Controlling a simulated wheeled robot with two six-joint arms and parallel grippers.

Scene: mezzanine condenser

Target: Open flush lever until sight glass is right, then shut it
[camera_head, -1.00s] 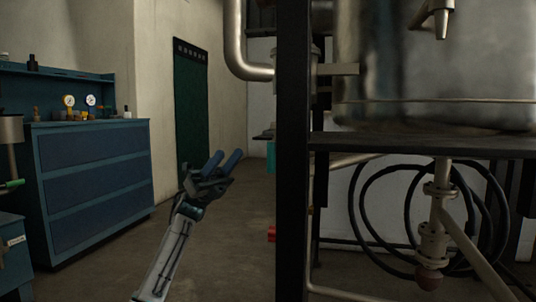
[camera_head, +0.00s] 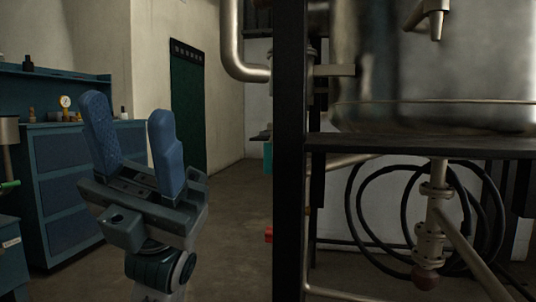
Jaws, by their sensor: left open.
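My left gripper (camera_head: 130,142) is raised in the left half of the view, its two blue fingers pointing up and spread apart with nothing between them. It is apart from the metal vessel (camera_head: 420,70) on the right. Under the vessel, a flanged pipe fitting (camera_head: 431,215) hangs down with a dark red round end (camera_head: 426,280). A small metal spout (camera_head: 436,22) shows on the vessel's front. I cannot make out a flush lever or a sight glass. My right gripper is not in view.
A black upright post (camera_head: 290,150) and a dark shelf edge (camera_head: 420,146) frame the vessel. A black hose (camera_head: 357,205) is coiled beneath. A blue cabinet (camera_head: 65,195) with a gauge (camera_head: 66,102) stands at left. A green door (camera_head: 188,95) is behind; the floor between is clear.

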